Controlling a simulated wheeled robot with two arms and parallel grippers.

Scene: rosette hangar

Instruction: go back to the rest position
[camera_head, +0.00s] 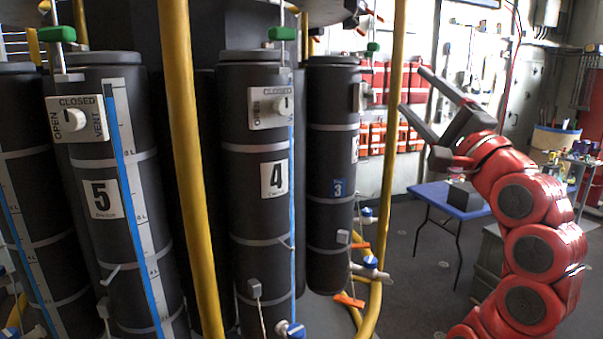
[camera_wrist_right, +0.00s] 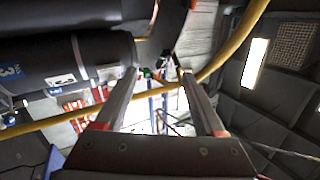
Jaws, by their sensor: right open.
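My right gripper (camera_head: 412,98) is raised at the right of the head view, on a red arm. Its two dark fingers are spread apart and point up and left, with nothing visible between them. It is to the right of the bottle numbered 3 (camera_head: 331,235), with a yellow post between them in the picture. In the right wrist view the two fingers (camera_wrist_right: 162,98) are also wide apart and empty. A yellow pipe crosses behind them there. My left gripper is not in either view.
Dark bottles numbered 5 (camera_head: 108,245) and 4 (camera_head: 262,215) hang at left and centre with valve switches. Yellow posts (camera_head: 190,160) stand among them. A blue table (camera_head: 432,192) stands behind my right arm. Grey floor (camera_head: 405,265) is open between the bottles and the arm.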

